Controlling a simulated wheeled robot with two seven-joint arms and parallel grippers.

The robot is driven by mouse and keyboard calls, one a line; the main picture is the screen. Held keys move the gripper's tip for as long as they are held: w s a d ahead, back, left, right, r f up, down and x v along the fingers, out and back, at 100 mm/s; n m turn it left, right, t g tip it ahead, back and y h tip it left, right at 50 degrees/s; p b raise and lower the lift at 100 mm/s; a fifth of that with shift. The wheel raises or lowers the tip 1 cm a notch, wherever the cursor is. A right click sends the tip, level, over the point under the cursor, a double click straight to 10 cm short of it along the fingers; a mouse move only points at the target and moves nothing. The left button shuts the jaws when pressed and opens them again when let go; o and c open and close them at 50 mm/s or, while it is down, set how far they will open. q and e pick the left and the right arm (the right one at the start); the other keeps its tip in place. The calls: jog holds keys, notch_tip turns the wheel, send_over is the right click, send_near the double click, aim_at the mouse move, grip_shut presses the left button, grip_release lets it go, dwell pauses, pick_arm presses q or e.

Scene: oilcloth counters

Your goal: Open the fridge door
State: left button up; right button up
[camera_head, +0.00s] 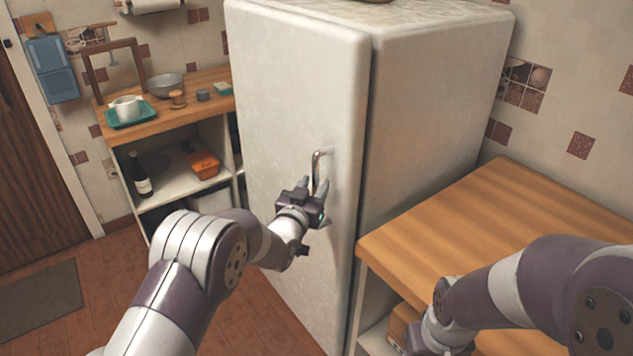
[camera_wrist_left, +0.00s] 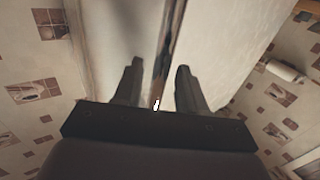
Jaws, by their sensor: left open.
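The tall white fridge stands in the middle of the head view with its door (camera_head: 290,100) shut. A curved metal handle (camera_head: 317,165) sits near the door's right edge. My left gripper (camera_head: 313,186) is open at the handle's lower part, with one finger on each side of it. In the left wrist view the open fingers (camera_wrist_left: 155,85) point at the pale door (camera_wrist_left: 118,40), and a small bright piece shows between them; I cannot tell whether they touch the handle. My right arm reaches in at lower right, and its fingers are not visible.
A wooden counter (camera_head: 480,225) stands right of the fridge, under my right arm. At left, a wooden shelf unit (camera_head: 175,122) holds a teal tray (camera_head: 130,118), a grey bowl (camera_head: 165,85), a dark bottle (camera_head: 141,177) and an orange box (camera_head: 203,164). Open floor (camera_head: 255,310) lies before the door.

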pick_arm(q)
jog(key=shift+x, duration=0.85)
grip_shut()
jog(key=shift+s+a, duration=0.1)
